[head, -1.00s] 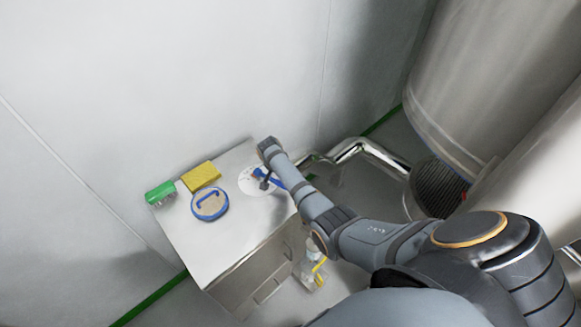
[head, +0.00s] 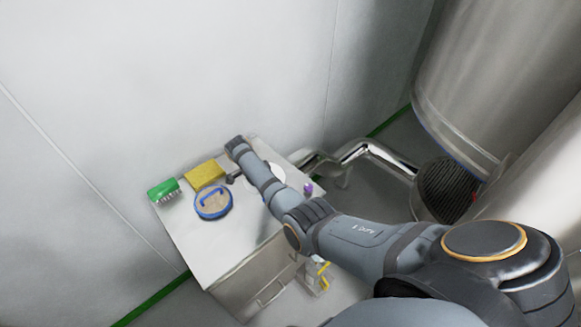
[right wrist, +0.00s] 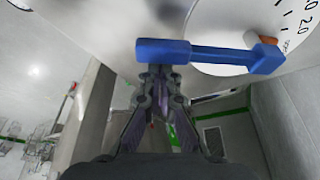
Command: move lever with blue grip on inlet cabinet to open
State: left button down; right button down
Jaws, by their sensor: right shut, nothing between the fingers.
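In the right wrist view the lever's blue grip (right wrist: 165,51) and blue bar (right wrist: 220,55) cross the upper middle, in front of a white dial (right wrist: 235,18) with black marks and an orange spot. My right gripper (right wrist: 161,76) is shut and empty, its tips just below the grip; whether they touch it I cannot tell. In the head view my right gripper (head: 232,178) is over the inlet cabinet's top (head: 205,245), right of a round blue-rimmed lid. My forearm hides the lever there and covers part of the white dial (head: 277,172). My left gripper is not in view.
The blue-rimmed lid (head: 213,203), a yellow block (head: 204,174) and a green brush (head: 163,190) sit on the cabinet's left half. A small purple item (head: 308,188) is at its right edge. A wall stands behind; steel pipes (head: 365,150) and large vessels are at right.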

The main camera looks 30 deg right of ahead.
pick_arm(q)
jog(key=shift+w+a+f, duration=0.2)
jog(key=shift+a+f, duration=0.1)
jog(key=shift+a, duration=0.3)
pick_arm(e)
jog(key=shift+w+a, duration=0.2)
jog(key=shift+a, duration=0.3)
jog(key=shift+w+a, duration=0.15)
jog(key=shift+a, duration=0.45)
